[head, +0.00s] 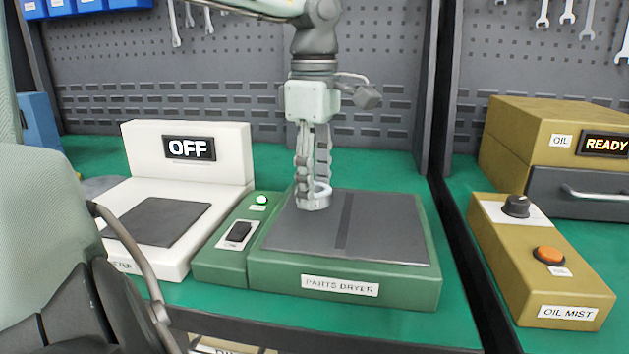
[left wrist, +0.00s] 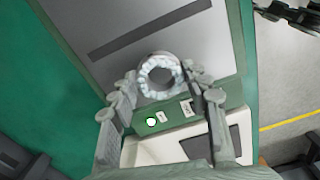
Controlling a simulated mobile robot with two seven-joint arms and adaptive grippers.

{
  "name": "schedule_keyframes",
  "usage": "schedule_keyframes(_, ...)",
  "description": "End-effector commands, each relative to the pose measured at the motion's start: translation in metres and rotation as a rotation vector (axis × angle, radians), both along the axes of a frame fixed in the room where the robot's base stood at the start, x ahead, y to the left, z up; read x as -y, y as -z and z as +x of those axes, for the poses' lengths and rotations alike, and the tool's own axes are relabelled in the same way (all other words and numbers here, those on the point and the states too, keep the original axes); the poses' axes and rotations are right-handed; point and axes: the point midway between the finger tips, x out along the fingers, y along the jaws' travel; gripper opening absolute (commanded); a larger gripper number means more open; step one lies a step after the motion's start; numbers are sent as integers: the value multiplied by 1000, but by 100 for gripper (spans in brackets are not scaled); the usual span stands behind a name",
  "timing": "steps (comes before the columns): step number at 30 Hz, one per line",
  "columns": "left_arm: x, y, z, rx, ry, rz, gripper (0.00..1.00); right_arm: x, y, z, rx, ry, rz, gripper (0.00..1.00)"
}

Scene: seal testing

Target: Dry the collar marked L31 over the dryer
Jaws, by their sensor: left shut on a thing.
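A pale grey-white ring-shaped collar (head: 314,202) is between the fingertips of my left gripper (head: 313,178), which is shut on it. The gripper points down over the left rear part of the dryer's dark top plate (head: 390,225). The collar is low over the plate; I cannot tell whether it touches. The left wrist view shows the collar's ring (left wrist: 145,77) with its open hole, between the two fingers (left wrist: 160,88). No L31 mark is readable. The green parts dryer (head: 400,285) has a lit green lamp (head: 261,199) and a black switch (head: 239,231).
Left of the dryer stands a white device (head: 185,140) reading OFF, with a dark pad (head: 158,222). At the right are an oil unit (head: 545,120) reading READY and an oil mist box (head: 540,265). A dark upright post (head: 440,90) stands behind the dryer's right side.

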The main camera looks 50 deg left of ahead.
Motion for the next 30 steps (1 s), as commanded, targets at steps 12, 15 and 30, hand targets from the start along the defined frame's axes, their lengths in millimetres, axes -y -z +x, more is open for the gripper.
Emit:
schedule_keyframes(12, 7, -1, 6, 0, -1, 1, 1, 0, -1, 0, 0, -1, 1, 40)
schedule_keyframes(15, 10, -1, 9, 0, 0, 1, 1, 0, -2, 0, 0, -1, 1, 40)
schedule_keyframes(30, 25, -1, 22, 2, 0, 1, 1, 0, -4, 0, 0, -1, 1, 40)
